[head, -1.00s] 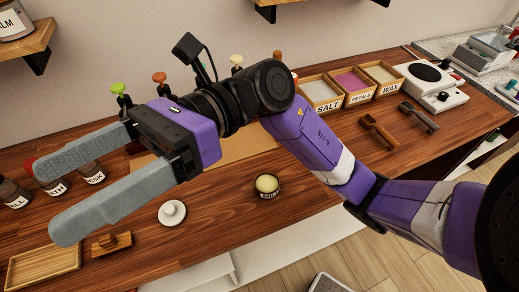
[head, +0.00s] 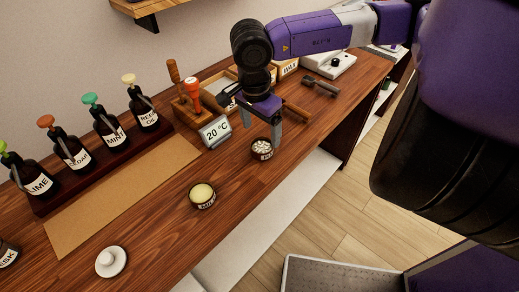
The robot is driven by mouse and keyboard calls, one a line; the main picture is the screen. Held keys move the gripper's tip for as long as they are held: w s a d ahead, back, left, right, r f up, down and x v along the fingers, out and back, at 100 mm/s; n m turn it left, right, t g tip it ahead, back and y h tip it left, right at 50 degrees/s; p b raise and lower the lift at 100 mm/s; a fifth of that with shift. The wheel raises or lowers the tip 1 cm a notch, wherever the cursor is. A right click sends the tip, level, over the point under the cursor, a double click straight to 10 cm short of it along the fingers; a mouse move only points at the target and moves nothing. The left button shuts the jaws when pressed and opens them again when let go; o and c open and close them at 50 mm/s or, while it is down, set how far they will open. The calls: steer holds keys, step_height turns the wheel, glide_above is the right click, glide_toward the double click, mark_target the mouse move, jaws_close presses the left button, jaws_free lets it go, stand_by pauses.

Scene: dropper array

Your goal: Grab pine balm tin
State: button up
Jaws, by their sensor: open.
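A small dark round tin (head: 203,196) with pale yellow balm inside stands open on the wooden counter, left of my gripper. Its label is too small to read, so I cannot tell for sure that it is the pine balm tin. A second small dark tin (head: 262,149), filled with white pellets, stands to the right and farther back. My gripper (head: 261,136) points down just over this second tin, jaws open. I cannot tell whether either finger touches the tin.
A 20 °C display (head: 216,131) stands close left of my gripper. A rack (head: 100,163) of labelled dropper bottles lines the back, with a brown mat (head: 125,190) before it.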

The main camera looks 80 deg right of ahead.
mark_target(263, 151)
steer(key=shift+s+d+f+p, duration=0.15)
steer(key=shift+f+p, duration=0.2)
steer(key=shift+f, duration=0.9)
steer(key=shift+w+d+f+p, duration=0.1)
steer(key=shift+d+f+p, duration=0.2)
steer(key=shift+f, duration=0.95)
steer(key=shift+s+d+f+p, duration=0.1)
steer(key=shift+f+p, duration=0.3)
steer(key=shift+f, duration=0.85)
steer(key=c, duration=1.4)
steer(key=shift+c, duration=0.4)
steer(key=shift+r, duration=0.15)
steer(key=shift+c, duration=0.2)
